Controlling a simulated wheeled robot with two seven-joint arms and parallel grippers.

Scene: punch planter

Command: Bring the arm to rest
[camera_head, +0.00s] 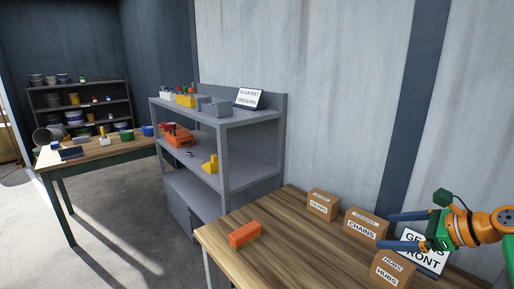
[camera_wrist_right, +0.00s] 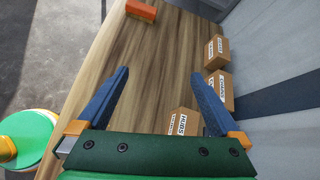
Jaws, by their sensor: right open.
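My right gripper (camera_head: 405,231) is at the right of the head view, above the wooden table's right end, with its blue fingers pointing left. In the right wrist view the gripper (camera_wrist_right: 160,90) has its two blue fingers spread wide apart, with nothing between them but the view of the table below. It is open and empty. My left gripper is not in either view.
The wooden table (camera_head: 278,232) holds an orange block (camera_head: 244,234), a gears box (camera_head: 322,204), a chains box (camera_head: 365,226), a hubs box (camera_head: 392,269) and a sign (camera_head: 425,262). A grey shelf (camera_head: 245,121) stands behind. The table's middle is clear.

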